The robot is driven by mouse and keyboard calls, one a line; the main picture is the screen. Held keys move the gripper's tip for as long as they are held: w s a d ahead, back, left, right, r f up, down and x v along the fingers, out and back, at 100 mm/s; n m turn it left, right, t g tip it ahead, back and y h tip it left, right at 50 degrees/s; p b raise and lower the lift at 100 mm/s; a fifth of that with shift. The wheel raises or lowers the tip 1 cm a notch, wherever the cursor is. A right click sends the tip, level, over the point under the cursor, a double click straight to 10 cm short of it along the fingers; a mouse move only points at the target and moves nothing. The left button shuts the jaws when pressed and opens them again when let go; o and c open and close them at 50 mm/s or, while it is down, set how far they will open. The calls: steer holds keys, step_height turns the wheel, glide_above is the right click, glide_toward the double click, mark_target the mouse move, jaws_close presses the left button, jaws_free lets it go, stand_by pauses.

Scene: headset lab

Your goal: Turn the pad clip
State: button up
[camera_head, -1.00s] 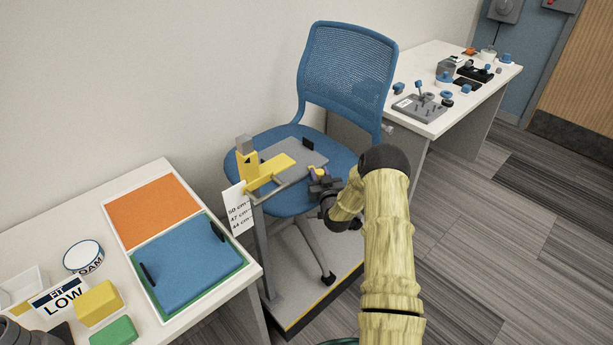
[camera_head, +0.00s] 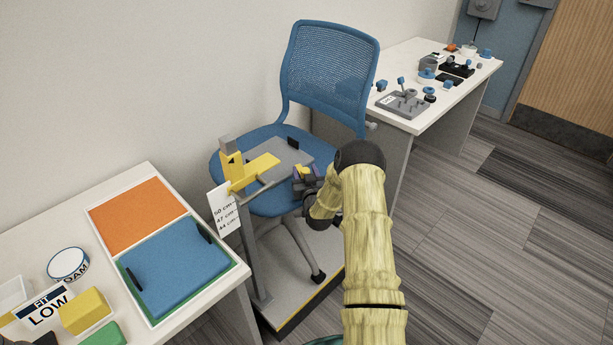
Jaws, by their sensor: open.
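Any clip at that edge is mostly hidden by my gripper. I cannot tell whether the fingers touch anything.
A yellow gauge (camera_head: 250,172) on a post reaches over the seat's left side, with a height card (camera_head: 223,210) beside it. The left table (camera_head: 100,200) holds a blue pad (camera_head: 180,270) with black clips. A right table (camera_head: 420,62) holds several small parts.

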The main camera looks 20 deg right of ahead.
steer(key=b+v, duration=0.1)
steer(key=v, duration=1.6)
steer(key=shift+s, duration=0.1)
steer(key=shift+s+d, duration=0.1)
steer(key=c, duration=0.3)
steer(key=shift+r, duration=0.1)
steer(key=c, duration=0.4)
steer(key=a+g+y, duration=0.1)
steer(key=w+a+r+n+g, duration=0.1)
steer(key=a+r+y, duration=0.1)
steer(key=a, duration=0.1)
steer(key=shift+w+n+g+y, duration=0.3)
steer(key=shift+n+g, duration=0.1)
jaws_close()
steer(key=s+a+r+g, duration=0.3)
steer(key=s+g, duration=0.1)
steer(key=s, duration=0.3)
steer(key=s+a+r+g, duration=0.3)
steer(key=s+a+g, duration=0.1)
steer(key=s, duration=0.4)
steer(key=s+a+r+g+y, duration=0.1)
steer(key=s+a+r+g, duration=0.2)
steer(key=s, duration=0.4)
steer(key=shift+s+a+r+n+g, duration=0.3)
steer(key=shift+a+r+g, duration=0.05)
steer(key=shift+r+g, duration=0.25)
steer(key=shift+w, duration=0.1)
